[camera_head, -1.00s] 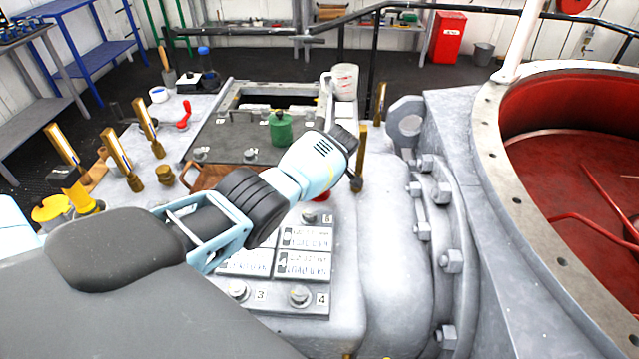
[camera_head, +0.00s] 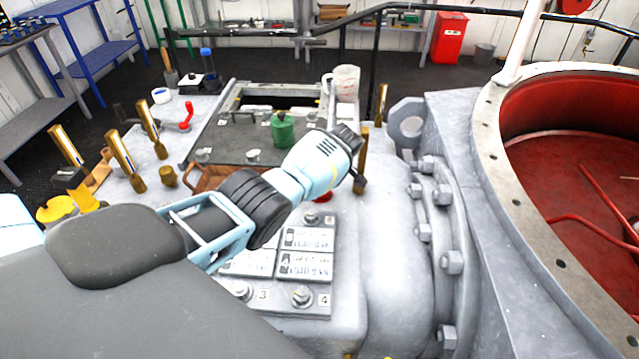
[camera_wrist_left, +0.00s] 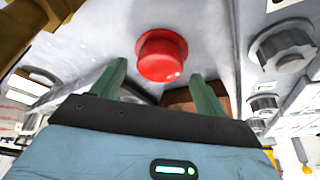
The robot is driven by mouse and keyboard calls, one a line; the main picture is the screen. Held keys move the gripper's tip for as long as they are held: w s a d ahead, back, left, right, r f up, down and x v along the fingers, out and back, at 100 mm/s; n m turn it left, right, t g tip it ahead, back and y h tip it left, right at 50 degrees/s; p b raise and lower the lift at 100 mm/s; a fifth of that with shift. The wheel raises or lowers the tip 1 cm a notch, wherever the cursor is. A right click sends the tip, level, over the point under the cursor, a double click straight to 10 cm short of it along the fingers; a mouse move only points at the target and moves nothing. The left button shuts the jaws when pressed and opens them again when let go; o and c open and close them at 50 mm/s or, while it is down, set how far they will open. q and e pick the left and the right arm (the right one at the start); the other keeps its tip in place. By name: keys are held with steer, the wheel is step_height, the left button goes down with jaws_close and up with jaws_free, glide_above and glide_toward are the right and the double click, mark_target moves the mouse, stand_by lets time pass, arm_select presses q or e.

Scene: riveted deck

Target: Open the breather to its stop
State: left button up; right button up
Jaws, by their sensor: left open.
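A round red cap (camera_wrist_left: 162,55), which may be the breather, stands on the grey housing in the left wrist view. It lies just beyond and between the fingertips of my left gripper (camera_wrist_left: 158,70), which is open with its two green fingers apart. I cannot tell whether a finger touches the cap. In the head view a sliver of red (camera_head: 324,196) shows below my pale blue wrist, which hides most of that spot; the fingertips are not clear there. My right gripper is not in view.
Bolts (camera_wrist_left: 283,48) stand right of the cap in the wrist view. A numbered label plate (camera_head: 305,265), a green canister (camera_head: 283,129), a clear jug (camera_head: 345,82) and brass levers (camera_head: 123,158) surround the arm. A bolted flange (camera_head: 432,230) and a red-lined opening (camera_head: 570,170) lie right.

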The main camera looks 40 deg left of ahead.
arm_select(q)
steer(key=p+v, duration=0.1)
steer(key=v, duration=0.4)
steer(key=shift+w+a+r+p, duration=0.1)
steer(key=shift+p, duration=0.2)
steer(key=shift+r, duration=0.35)
steer(key=shift+d+r, duration=0.15)
steer(key=shift+d, duration=0.15)
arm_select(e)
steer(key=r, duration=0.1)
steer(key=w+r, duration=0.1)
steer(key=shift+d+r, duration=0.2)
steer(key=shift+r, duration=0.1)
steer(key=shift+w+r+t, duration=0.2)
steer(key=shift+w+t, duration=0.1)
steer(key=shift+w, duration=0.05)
